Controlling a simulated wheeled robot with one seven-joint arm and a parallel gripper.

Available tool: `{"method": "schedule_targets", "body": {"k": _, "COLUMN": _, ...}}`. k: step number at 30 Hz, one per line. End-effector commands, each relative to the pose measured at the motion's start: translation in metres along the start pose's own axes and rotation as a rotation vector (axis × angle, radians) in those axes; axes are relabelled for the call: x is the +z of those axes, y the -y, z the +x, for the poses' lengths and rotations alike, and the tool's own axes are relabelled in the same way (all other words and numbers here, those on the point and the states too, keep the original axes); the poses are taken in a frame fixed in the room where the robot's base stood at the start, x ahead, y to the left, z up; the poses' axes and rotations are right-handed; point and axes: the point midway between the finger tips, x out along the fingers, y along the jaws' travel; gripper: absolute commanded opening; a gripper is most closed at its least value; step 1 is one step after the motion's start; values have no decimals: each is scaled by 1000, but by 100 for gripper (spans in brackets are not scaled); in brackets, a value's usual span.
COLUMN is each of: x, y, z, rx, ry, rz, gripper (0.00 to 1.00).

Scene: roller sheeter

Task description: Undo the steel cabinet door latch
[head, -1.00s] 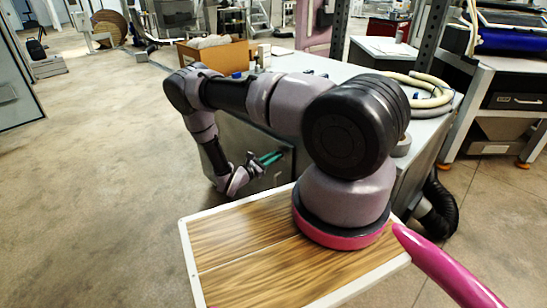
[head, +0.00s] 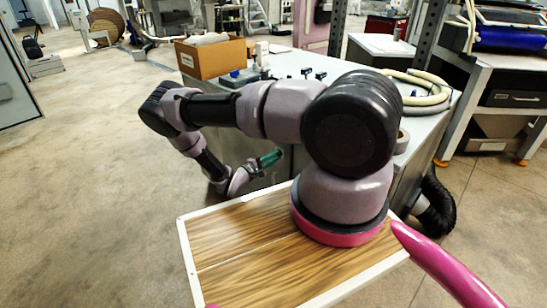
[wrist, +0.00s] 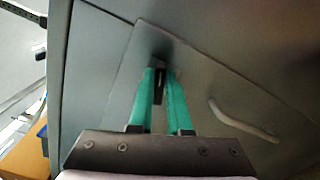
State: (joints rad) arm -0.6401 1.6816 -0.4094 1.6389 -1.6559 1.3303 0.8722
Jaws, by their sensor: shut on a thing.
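The grey steel cabinet door (wrist: 225,90) fills much of the wrist view and looks tilted there. A pale curved handle (wrist: 240,122) is on it, right of my fingers. My gripper (wrist: 160,73) has green fingers, shut on a small dark latch piece (wrist: 159,90) that shows between them at the door's face. The fingers hide most of the latch, so I cannot tell its angle. In the head view my gripper (head: 274,157) is low at the cabinet's front (head: 292,160), and the latch is too small to make out there.
The cabinet's worktop (head: 330,88) carries a cardboard box (head: 212,56), small dark items and a coiled pale hose (head: 425,90). A black ribbed duct (head: 440,210) stands at its right. The floor on the left is open.

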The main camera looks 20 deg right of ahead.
Motion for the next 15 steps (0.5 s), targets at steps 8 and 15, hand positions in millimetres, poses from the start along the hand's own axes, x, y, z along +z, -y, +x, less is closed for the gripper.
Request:
{"method": "schedule_targets", "body": {"k": 8, "x": -1, "y": 4, "z": 0, "rx": 0, "ry": -2, "rz": 213, "gripper": 0}}
{"method": "schedule_targets", "body": {"k": 15, "x": -1, "y": 5, "z": 0, "rx": 0, "ry": -1, "rz": 332, "gripper": 0}}
